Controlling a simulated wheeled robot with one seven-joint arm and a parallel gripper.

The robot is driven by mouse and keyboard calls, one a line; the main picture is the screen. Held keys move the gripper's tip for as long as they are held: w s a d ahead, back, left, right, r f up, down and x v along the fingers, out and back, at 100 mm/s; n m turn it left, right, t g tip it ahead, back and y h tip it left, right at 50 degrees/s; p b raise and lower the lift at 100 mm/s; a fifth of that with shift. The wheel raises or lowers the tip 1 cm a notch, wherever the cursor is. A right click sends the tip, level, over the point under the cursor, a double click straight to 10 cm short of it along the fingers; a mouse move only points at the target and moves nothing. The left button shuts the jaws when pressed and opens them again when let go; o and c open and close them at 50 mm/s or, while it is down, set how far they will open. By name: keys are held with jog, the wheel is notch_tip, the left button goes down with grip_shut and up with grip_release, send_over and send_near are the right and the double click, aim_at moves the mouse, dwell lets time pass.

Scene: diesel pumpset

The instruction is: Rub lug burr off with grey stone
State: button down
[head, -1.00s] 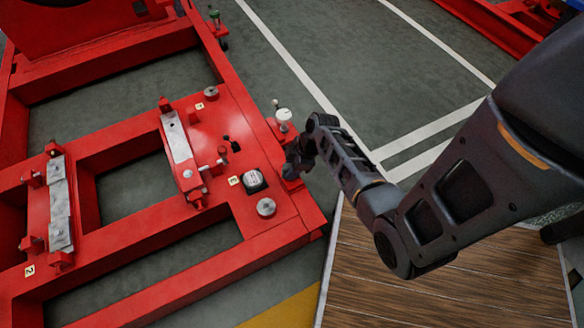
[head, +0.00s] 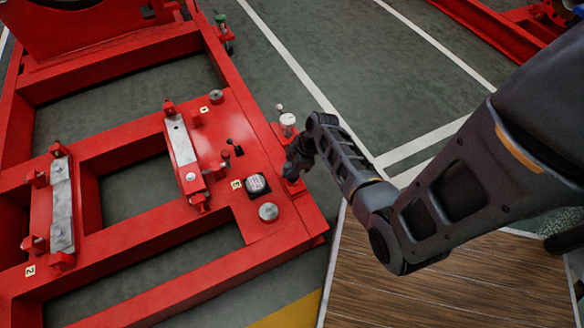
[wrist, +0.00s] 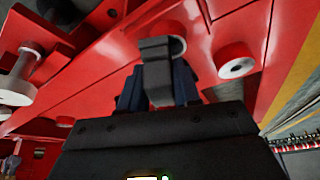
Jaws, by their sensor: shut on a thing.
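My gripper (wrist: 157,88) is shut on the grey stone (wrist: 157,70), a small grey block that stands up between the dark fingers in the wrist view. The stone's far end overlaps a red lug (wrist: 177,28) with a pale round spot behind it; I cannot tell whether they touch. No burr can be made out. In the head view my gripper (head: 295,168) is at the right edge of the red frame (head: 285,222), low beside a white-capped post (head: 288,120). The stone is hidden there by the dark hand.
A dark block with a pale top (head: 256,184) and a round grey pad (head: 268,212) sit on the frame left of my gripper. In the wrist view, a red piece with a pale ring (wrist: 237,68) is at right. A wooden platform (head: 420,295) lies below my arm.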

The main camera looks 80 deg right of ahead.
jog(key=shift+r, duration=0.1)
notch_tip(320, 180, up, 8)
jog(key=p, duration=0.7)
jog(key=w+d+b, duration=0.5)
jog(key=w+d, duration=0.3)
jog(key=d, duration=0.1)
jog(key=shift+b, duration=0.3)
dwell(0.5)
